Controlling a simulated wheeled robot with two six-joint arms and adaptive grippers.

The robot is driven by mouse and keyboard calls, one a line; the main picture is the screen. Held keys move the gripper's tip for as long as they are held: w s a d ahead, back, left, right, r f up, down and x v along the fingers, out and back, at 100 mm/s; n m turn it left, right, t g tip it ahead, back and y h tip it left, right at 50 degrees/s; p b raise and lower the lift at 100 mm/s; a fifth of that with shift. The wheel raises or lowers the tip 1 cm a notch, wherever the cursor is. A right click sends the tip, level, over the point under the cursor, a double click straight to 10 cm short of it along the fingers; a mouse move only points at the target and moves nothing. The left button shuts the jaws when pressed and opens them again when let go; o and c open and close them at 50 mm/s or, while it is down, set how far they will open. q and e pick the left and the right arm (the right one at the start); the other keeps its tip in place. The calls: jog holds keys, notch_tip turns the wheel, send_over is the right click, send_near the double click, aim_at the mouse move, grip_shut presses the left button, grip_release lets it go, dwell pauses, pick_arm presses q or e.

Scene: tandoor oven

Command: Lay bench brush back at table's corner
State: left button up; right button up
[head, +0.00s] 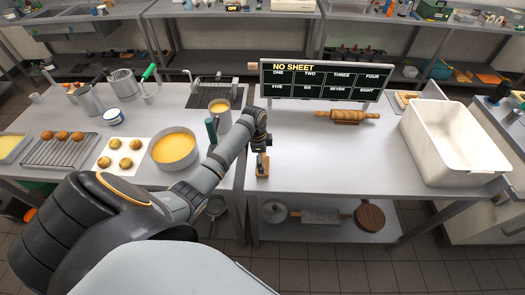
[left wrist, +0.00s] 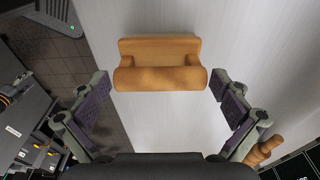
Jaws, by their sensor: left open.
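The wooden piece that I take for the bench brush (head: 262,172) is at the front left corner of the middle table (head: 310,165) in the head view. In the left wrist view the brush (left wrist: 160,78) is an orange-brown block with a raised bar, near the table's edge. It appears to rest on the table top. My left gripper (head: 261,150) is just above and behind it. In the left wrist view its fingers (left wrist: 162,92) are open, one on each side of the brush, with a narrow gap at each end. My right gripper is in neither view.
A menu board (head: 325,80) stands at the back of the table, with a rolling pin (head: 347,116) before it. A large white tub (head: 453,140) is at the right. On the left table are a pan of yellow batter (head: 174,147) and buns (head: 120,155). The table's middle is clear.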

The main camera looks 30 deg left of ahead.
pick_arm(q)
jog(key=shift+r, duration=0.1)
dwell(0.3)
notch_tip(320, 180, up, 2)
jog(key=p, duration=0.2)
jog(key=shift+a+r+p, duration=0.1)
jog(key=shift+r+p, duration=0.05)
jog(key=shift+p, duration=0.25)
jog(key=shift+s+a+r+p, duration=0.15)
jog(key=shift+r+p, duration=0.25)
jog(key=shift+r, duration=0.65)
jog(key=shift+s+a+r, duration=0.1)
jog(key=shift+r, duration=1)
jog(key=shift+a+r, duration=0.1)
jog(key=shift+r, duration=0.95)
